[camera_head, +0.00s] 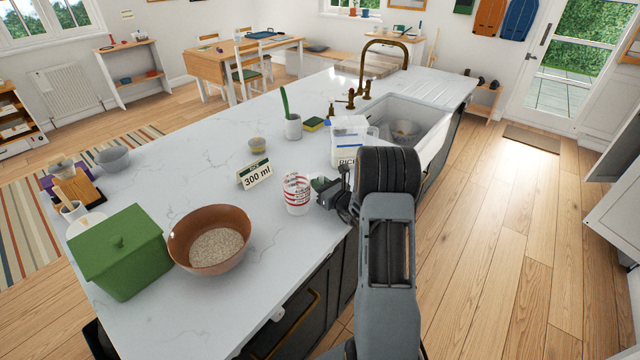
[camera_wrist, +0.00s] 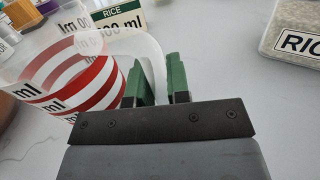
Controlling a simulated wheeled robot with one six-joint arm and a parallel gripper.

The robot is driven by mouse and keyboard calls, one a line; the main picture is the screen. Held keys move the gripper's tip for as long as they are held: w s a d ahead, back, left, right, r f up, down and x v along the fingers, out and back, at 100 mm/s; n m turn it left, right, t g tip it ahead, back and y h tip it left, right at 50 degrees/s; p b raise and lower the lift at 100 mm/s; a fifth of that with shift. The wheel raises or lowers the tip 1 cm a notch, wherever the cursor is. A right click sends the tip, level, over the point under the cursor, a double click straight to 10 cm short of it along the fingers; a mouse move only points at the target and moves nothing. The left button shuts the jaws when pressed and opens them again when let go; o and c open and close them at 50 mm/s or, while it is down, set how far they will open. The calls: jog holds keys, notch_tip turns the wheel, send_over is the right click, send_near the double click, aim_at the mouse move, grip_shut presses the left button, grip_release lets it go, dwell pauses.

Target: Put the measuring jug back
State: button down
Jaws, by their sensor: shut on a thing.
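The measuring jug (camera_head: 298,197) is clear with red stripes and "ml" marks. It is upright at the counter's near right edge; I cannot tell whether its base touches the counter. In the wrist view the jug (camera_wrist: 75,85) fills the left side. My gripper (camera_head: 322,186) is at the jug's right side. Its green fingertips (camera_wrist: 158,82) are shut on the jug, apparently at its handle, which they partly hide. A card reading "RICE 300 ml" (camera_head: 254,176) stands behind the jug. A brown bowl (camera_head: 183,228) holding pale grains stands to the left.
A tub labelled RICE (camera_head: 347,157) stands behind my gripper, near the sink (camera_head: 425,120). The counter (camera_head: 180,150) left of the card is clear.

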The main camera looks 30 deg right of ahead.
jog(key=shift+f, duration=0.2)
jog(key=c, duration=1.1)
grip_release()
jog(key=shift+r, duration=0.1)
